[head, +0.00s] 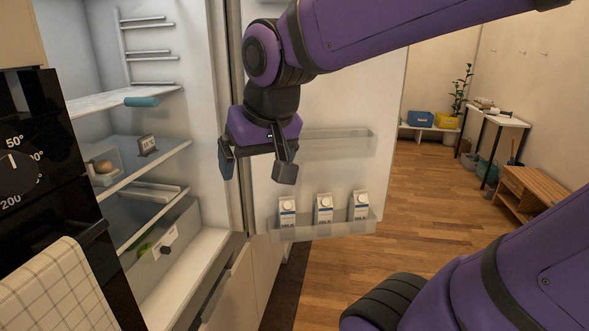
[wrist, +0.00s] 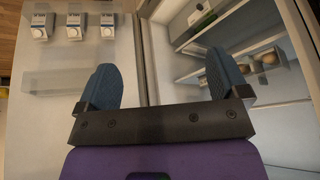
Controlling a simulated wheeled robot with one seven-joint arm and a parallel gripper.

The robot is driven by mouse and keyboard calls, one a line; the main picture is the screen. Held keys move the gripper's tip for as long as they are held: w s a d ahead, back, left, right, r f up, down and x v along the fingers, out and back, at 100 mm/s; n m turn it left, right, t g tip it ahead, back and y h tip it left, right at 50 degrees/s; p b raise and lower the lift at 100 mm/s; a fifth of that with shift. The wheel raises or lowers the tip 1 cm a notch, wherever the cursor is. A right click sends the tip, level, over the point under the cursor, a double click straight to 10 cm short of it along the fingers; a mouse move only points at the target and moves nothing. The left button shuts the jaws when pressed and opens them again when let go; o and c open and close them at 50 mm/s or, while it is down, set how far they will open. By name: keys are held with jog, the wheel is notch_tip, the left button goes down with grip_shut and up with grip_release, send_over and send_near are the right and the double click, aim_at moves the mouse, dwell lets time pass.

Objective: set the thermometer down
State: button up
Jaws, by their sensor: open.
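The thermometer (head: 147,145) is a small dark-framed display standing on the middle fridge shelf (head: 120,180), near its front right part. My gripper (head: 256,172) is open and empty. It hangs in front of the open fridge door, to the right of the thermometer and clear of it. In the wrist view, my gripper's two blue fingers (wrist: 163,85) are spread wide with nothing between them. The wrist view also shows the fridge shelves at its upper right, where I cannot surely pick out the thermometer.
An egg holder (head: 101,168) stands left of the thermometer. A teal roll (head: 142,102) lies on the shelf above. Several milk cartons (head: 324,208) stand in the open door's lower bin (head: 322,232). The oven (head: 40,150) with a towel is at the left. Open floor lies to the right.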

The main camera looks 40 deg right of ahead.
jog(key=s+d+n, duration=0.2)
jog(key=s, duration=0.4)
jog(key=shift+s+y, duration=0.3)
jog(key=shift+s, duration=0.1)
